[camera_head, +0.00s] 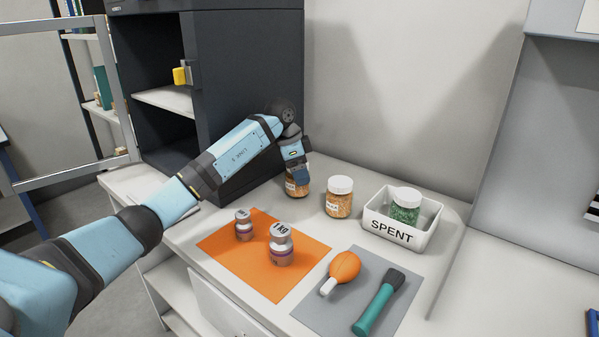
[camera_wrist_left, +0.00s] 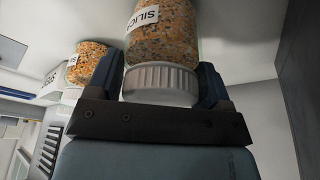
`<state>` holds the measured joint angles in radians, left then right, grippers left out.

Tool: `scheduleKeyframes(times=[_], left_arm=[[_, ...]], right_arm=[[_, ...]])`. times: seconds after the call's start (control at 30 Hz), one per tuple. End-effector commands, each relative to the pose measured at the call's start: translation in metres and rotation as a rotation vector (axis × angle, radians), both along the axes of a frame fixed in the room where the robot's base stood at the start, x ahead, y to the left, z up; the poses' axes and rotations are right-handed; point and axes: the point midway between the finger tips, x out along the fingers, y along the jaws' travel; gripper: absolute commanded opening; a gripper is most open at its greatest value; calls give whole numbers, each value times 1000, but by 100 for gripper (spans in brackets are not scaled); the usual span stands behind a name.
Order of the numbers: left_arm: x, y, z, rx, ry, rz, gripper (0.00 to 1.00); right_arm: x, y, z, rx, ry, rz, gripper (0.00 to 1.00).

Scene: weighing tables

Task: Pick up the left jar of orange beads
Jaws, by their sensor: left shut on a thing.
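The left jar of orange beads (camera_head: 297,186) stands at the back of the counter, its upper part hidden by my left gripper (camera_head: 294,168). In the left wrist view the jar (camera_wrist_left: 163,35) shows orange beads, a label reading "SILIC" and a white ridged lid (camera_wrist_left: 161,84). My left gripper's fingers (camera_wrist_left: 161,88) are shut on the lid, one on each side. I cannot tell whether the jar's base touches the counter. A second jar of orange beads (camera_head: 338,198) with a white lid stands to its right; it also shows in the left wrist view (camera_wrist_left: 87,62). My right gripper is not in view.
A white tray marked "SPENT" (camera_head: 391,232) holds a jar of green beads (camera_head: 405,207). An orange mat (camera_head: 237,258) carries two weights. A grey mat (camera_head: 340,313) carries an orange blower (camera_head: 345,267) and a teal-handled brush (camera_head: 373,310). A dark open cabinet (camera_head: 240,90) stands behind my left arm.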

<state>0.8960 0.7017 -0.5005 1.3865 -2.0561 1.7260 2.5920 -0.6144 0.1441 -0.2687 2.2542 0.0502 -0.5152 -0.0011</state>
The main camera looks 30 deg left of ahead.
Motion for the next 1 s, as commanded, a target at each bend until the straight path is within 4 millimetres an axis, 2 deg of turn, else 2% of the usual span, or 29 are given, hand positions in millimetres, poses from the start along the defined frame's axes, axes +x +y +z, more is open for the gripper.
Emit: scheduleKeyframes(times=[0.03,0.1,0.3,0.5,0.67,1.0], left_arm=[[0,0,15,0,-3,1,43],[0,0,27,0,-2,1,43],[0,0,62,1,-2,0,43],[0,0,85,0,-2,1,43],[0,0,93,0,-1,0,43],[0,0,93,0,-1,0,43]], right_arm=[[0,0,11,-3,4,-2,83],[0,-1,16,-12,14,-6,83],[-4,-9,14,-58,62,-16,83],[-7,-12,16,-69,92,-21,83],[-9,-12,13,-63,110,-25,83],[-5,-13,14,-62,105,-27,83]])
